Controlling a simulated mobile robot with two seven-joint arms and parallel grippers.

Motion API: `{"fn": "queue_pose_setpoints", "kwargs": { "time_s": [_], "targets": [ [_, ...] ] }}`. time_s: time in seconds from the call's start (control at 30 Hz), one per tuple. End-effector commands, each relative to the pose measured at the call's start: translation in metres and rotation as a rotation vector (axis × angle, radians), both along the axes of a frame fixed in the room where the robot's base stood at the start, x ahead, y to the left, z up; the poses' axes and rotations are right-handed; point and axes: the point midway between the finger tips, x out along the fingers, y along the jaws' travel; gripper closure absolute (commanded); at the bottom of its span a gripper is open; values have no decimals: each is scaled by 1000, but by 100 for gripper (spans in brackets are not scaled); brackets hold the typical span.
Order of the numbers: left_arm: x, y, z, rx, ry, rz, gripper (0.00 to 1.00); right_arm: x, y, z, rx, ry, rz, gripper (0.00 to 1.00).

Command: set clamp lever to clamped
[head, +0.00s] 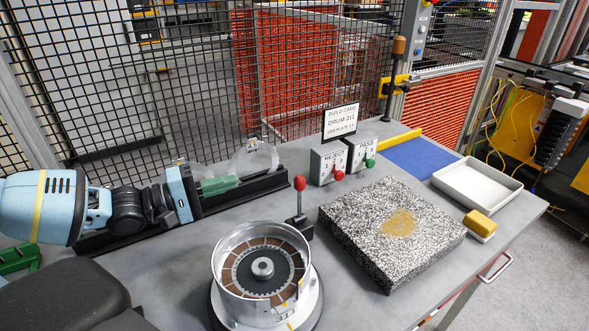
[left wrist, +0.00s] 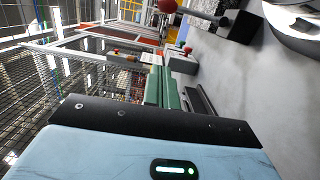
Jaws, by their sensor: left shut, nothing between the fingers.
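The clamp lever (head: 299,200) is a thin upright rod with a red ball knob, rising from a small dark base behind the drum fixture. In the left wrist view the lever (left wrist: 200,14) shows at the top, its knob near the frame edge. The round metal drum fixture (head: 226,262) stands at the front of the bench with a ring of brown segments inside. My left gripper (head: 222,184) is shut and empty, its green fingers pointing right, left of the lever and apart from it. The green fingers also show in the left wrist view (left wrist: 161,85).
Two grey boxes with a red knob (head: 328,165) and a green knob (head: 361,153) stand behind the lever, below a sign (head: 340,121). A speckled granite block (head: 350,235) lies to the right. A white tray (head: 477,188) and yellow-topped block (head: 480,226) sit further right.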

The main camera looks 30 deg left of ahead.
Motion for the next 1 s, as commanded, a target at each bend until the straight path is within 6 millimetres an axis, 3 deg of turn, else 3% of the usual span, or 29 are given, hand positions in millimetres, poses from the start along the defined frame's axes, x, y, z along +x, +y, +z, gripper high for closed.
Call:
{"fn": "queue_pose_setpoints", "kwargs": {
  "time_s": [0.43, 1.0],
  "targets": [
    [3, -3, -1, -5, 1, 0, 100, -2, 0, -3, 1, 6, -1, 64],
    [56, -40, -1, -5, -2, 0, 100, -23, 2, -33, 3, 65, -1, 64]
  ]
}}
